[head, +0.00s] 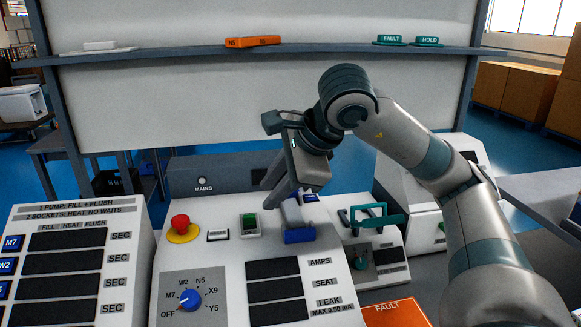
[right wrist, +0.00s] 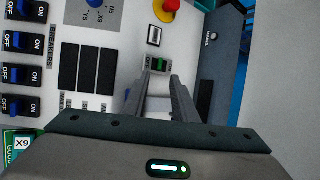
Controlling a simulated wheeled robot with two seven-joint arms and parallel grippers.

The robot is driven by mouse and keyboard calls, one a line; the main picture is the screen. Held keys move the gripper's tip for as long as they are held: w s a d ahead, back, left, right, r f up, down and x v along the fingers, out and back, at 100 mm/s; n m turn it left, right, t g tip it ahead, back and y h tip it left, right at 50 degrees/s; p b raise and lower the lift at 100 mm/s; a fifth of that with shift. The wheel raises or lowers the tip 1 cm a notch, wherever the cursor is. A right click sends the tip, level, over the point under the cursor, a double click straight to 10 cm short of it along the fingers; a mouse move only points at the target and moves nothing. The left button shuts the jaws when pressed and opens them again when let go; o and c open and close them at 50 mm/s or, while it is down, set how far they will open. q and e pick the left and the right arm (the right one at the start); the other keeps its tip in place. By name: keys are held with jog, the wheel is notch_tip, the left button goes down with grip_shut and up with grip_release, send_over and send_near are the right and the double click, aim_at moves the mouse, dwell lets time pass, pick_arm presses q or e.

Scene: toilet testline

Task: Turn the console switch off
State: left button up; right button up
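The console (head: 208,262) is a pale sloped panel in the middle of the head view. A green rocker switch (head: 250,224) sits on its upper part, right of a small label. The same green switch (right wrist: 157,65) shows in the right wrist view, beyond the gap between my fingers. I cannot read its position. My right gripper (head: 288,208) hangs over the upper right of the console, right of the green switch and apart from it. Its fingers (right wrist: 159,90) are parted and empty. A blue block (head: 299,236) shows by the fingertips, partly covered. My left gripper is not in view.
Left of the switch is a red emergency button (head: 180,222) on a yellow base. A blue rotary knob (head: 190,299) is below, with OFF among its marks. Blue breakers (right wrist: 20,75) line the console in the wrist view. A teal-handled unit (head: 371,225) stands close on the right.

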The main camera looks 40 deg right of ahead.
jog(key=v, duration=0.7)
jog(key=shift+s+r, duration=0.1)
jog(key=shift+s, duration=0.05)
dwell(0.5)
